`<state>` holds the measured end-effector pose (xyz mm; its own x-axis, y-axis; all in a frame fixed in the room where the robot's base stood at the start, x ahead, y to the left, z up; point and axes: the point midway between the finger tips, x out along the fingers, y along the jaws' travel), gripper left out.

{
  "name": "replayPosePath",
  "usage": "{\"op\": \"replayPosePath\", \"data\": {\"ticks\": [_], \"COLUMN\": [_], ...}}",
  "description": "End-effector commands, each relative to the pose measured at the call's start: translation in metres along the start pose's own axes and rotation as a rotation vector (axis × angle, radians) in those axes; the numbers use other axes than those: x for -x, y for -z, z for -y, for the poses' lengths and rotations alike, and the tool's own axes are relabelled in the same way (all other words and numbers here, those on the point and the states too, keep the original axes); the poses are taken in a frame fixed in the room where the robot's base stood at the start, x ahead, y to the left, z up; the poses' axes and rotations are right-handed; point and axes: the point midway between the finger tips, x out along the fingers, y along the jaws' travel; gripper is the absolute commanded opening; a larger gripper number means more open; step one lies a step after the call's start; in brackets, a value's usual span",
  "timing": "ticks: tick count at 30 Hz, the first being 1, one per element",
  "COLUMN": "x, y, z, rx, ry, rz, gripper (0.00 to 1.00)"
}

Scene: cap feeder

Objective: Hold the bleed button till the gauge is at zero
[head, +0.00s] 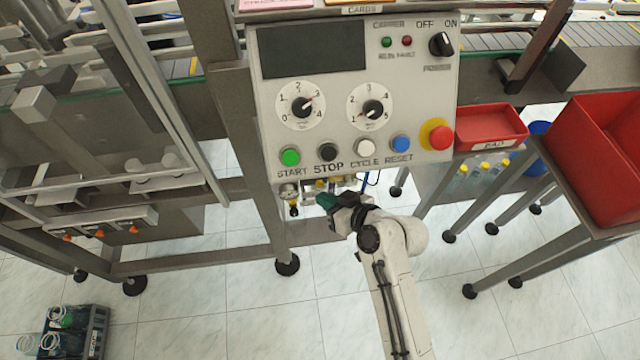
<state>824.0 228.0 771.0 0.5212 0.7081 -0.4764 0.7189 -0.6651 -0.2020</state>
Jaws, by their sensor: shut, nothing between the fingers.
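My gripper (326,200) is shut and empty, at the end of my pale arm, just under the lower edge of the grey control panel (312,100). Below that edge is a row of small pneumatic fittings (290,192), silvery with yellow and dark parts. My gripper is in front of or beside these fittings and covers part of them. I cannot tell whether it touches any of them. I cannot make out the bleed button or the gauge with its needle; the parts are small and partly hidden by my gripper and the panel.
The panel has a green start button (290,157), a black stop button (328,152), a white cycle button (366,147), a blue reset button (401,143) and a red emergency knob (440,137). A red tray (490,129) and a red bin (600,150) stand right. Machine legs flank the fittings.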

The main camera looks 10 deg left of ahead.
Motion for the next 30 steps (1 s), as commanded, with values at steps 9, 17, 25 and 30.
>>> {"op": "replayPosePath", "data": {"ticks": [9,17,25,30], "x": [0.0,-0.0016,-0.0061,-0.0058], "y": [0.0,0.0008,0.0043,0.0045], "z": [0.0,-0.0011,-0.0042,-0.0041], "rx": [0.0,0.0,0.0,0.0], "ry": [0.0,0.0,0.0,0.0], "rz": [0.0,-0.001,0.001,0.0], "gripper": [0.0,0.0,0.0,0.0]}}
